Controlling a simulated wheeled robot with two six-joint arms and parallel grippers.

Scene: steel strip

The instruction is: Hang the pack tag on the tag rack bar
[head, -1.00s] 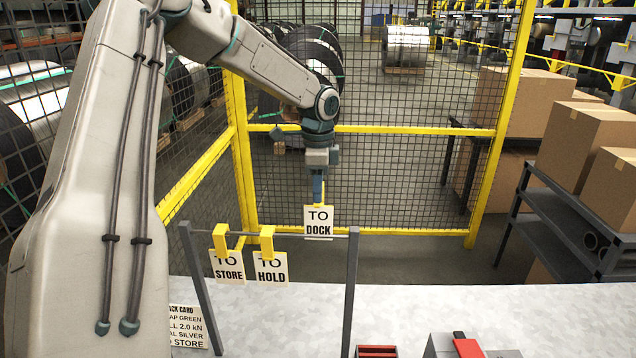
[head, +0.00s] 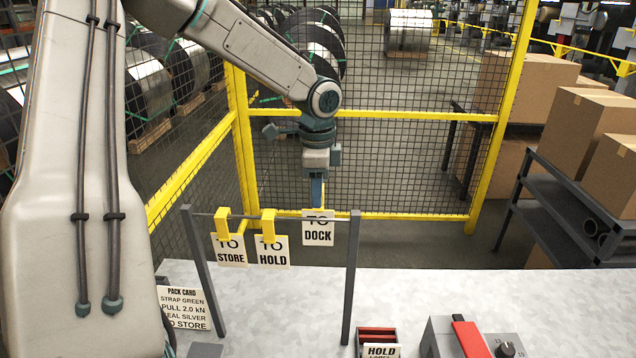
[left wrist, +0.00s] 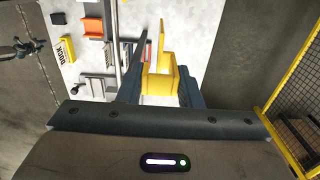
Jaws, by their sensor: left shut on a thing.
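My left gripper (head: 317,203) is shut on the yellow hook (left wrist: 160,75) of a white tag reading "TO DOCK" (head: 318,233). The tag hangs upright under the fingers, at the right part of the tag rack bar (head: 245,215). The bar seems to cross in front of the tag's top, partly hiding "TO". I cannot tell whether the hook touches the bar. Two other tags, "TO STORE" (head: 229,252) and "TO HOLD" (head: 273,253), hang by yellow hooks on the bar's left part. My right gripper is not in view.
Grey posts carry the bar; the right post (head: 350,285) stands close to the held tag. A pack card (head: 185,308) is at the left. A red tray (head: 377,333) and a grey device with a red lever (head: 470,338) sit at the front. The pale tabletop (head: 500,290) is mostly clear.

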